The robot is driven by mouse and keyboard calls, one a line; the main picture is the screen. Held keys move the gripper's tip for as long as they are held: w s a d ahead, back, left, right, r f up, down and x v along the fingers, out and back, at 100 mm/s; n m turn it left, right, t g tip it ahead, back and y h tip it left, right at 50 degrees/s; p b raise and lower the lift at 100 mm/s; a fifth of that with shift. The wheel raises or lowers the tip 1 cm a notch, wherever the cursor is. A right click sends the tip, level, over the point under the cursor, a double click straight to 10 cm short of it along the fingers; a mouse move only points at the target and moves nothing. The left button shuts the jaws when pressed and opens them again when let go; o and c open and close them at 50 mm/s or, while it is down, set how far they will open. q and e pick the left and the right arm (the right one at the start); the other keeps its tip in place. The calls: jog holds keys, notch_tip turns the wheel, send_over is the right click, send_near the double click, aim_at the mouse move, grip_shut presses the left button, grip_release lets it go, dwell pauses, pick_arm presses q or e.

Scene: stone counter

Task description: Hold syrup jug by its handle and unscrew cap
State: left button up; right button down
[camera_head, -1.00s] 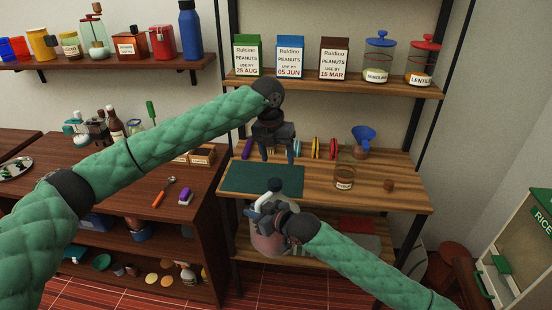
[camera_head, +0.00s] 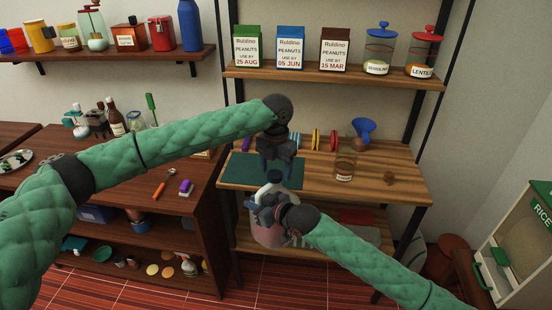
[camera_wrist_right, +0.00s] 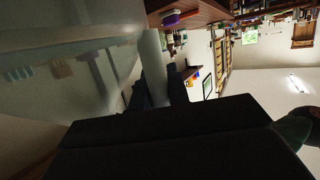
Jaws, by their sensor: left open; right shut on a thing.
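The syrup jug (camera_head: 266,236) has a translucent pinkish body and stands out in front of the wooden counter's edge. My right gripper (camera_head: 264,206) is shut on the jug's handle; the pale handle (camera_wrist_right: 154,66) shows between its dark fingers in the right wrist view, with the clear jug body (camera_wrist_right: 60,85) beside it. The jug looks roughly upright. Its dark cap (camera_head: 274,176) is on top, partly hidden. My left gripper (camera_head: 275,173) points down, open, with its fingers at the cap's height or just above. I cannot tell whether they touch the cap.
A dark green mat (camera_head: 238,171) lies on the wooden counter behind the jug. A labelled glass jar (camera_head: 344,169), a small brown piece (camera_head: 389,179) and a blue funnel (camera_head: 363,130) stand to the right. A lower shelf (camera_head: 325,246) is below.

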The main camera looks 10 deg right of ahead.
pick_arm(q)
jog(key=shift+f, duration=0.7)
jog(key=c, duration=1.1)
